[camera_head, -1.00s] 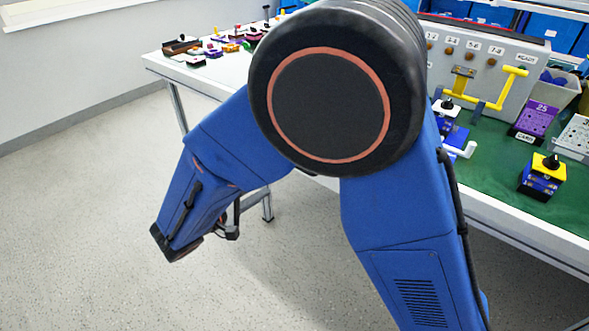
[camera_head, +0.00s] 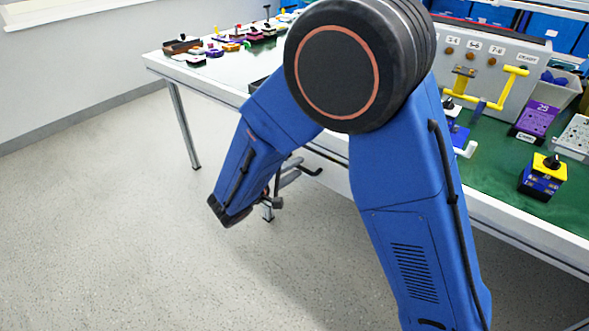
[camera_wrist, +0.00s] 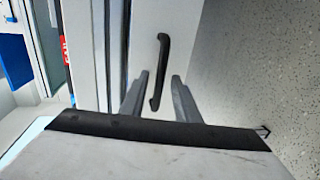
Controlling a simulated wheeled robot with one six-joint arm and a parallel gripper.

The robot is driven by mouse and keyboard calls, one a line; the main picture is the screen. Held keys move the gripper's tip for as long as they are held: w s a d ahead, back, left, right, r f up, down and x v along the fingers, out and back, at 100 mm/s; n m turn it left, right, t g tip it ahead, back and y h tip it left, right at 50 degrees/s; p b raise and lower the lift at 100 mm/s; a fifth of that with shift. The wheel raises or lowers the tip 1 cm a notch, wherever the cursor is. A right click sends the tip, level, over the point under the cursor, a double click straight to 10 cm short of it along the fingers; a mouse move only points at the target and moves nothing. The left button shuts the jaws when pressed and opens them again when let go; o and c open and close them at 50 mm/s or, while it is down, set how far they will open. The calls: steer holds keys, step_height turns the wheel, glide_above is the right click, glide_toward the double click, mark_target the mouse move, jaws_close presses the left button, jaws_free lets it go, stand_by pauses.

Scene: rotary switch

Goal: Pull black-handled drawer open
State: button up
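The black handle (camera_wrist: 163,58) is a slim bar on a pale drawer front (camera_wrist: 138,40) in the wrist view. My gripper (camera_wrist: 160,77) is open, its two grey fingers apart, one on each side of the handle in the picture. I cannot tell whether the handle lies between the fingertips in depth; no contact shows. In the head view my gripper (camera_head: 297,169) is at the table's front side, below the tabletop, with the dark handle (camera_head: 313,171) just right of its fingers. My arm hides most of the drawer front there.
The table (camera_head: 215,88) carries small coloured switch blocks (camera_head: 240,38) at the back left. A grey panel with a yellow handle (camera_head: 512,80) and a yellow-topped blue switch box (camera_head: 542,178) stand at right. The floor (camera_head: 110,220) in front is clear.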

jaws_close()
steer(key=f+v, duration=0.2)
steer(key=v, duration=0.9)
steer(key=s+f+v, duration=0.1)
steer(key=f+v, duration=0.2)
steer(key=v, duration=0.9)
steer(key=shift+a, duration=0.4)
steer(key=shift+s, duration=0.1)
jaws_free()
